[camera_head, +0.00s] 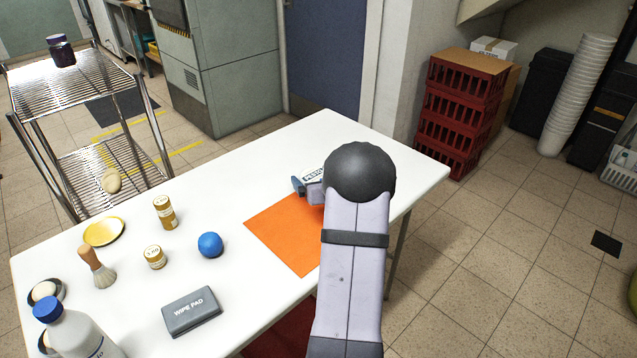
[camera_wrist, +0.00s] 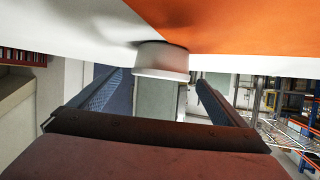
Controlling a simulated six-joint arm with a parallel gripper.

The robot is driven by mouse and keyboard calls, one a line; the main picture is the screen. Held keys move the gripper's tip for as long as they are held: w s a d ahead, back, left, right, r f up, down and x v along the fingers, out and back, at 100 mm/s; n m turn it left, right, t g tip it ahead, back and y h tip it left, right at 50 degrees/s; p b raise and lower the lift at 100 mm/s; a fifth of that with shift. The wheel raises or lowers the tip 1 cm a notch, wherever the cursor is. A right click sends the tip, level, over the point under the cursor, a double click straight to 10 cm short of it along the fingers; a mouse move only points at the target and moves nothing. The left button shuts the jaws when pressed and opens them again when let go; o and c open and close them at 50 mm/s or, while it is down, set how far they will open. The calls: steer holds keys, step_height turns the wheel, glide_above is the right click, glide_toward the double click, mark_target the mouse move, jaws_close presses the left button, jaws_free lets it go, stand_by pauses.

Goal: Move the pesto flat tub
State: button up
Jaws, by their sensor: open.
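The pesto flat tub (camera_head: 314,175) stands on the white table by the far edge of the orange mat (camera_head: 280,235). Its label shows in part in the head view; my arm hides the rest. In the wrist view the tub (camera_wrist: 160,62) is a low white round shape at the border of white table and orange mat, with the table at the top of the picture. My gripper (camera_wrist: 160,78) is open, with one blue-padded finger on each side of the tub. I see no clear contact. In the head view one blue fingertip shows just left of the tub.
On the table's left half stand a blue ball (camera_head: 210,245), a grey wipe pad box (camera_head: 192,311), two yellow-labelled containers (camera_head: 165,212), a brush (camera_head: 98,268), a yellow dish (camera_head: 104,231) and a blue-capped bottle (camera_head: 75,332). Most of the mat is clear.

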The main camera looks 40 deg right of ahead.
mark_target(311, 172)
stand_by(0.4)
steer(key=shift+x, duration=3.65)
steer(key=c, duration=1.3)
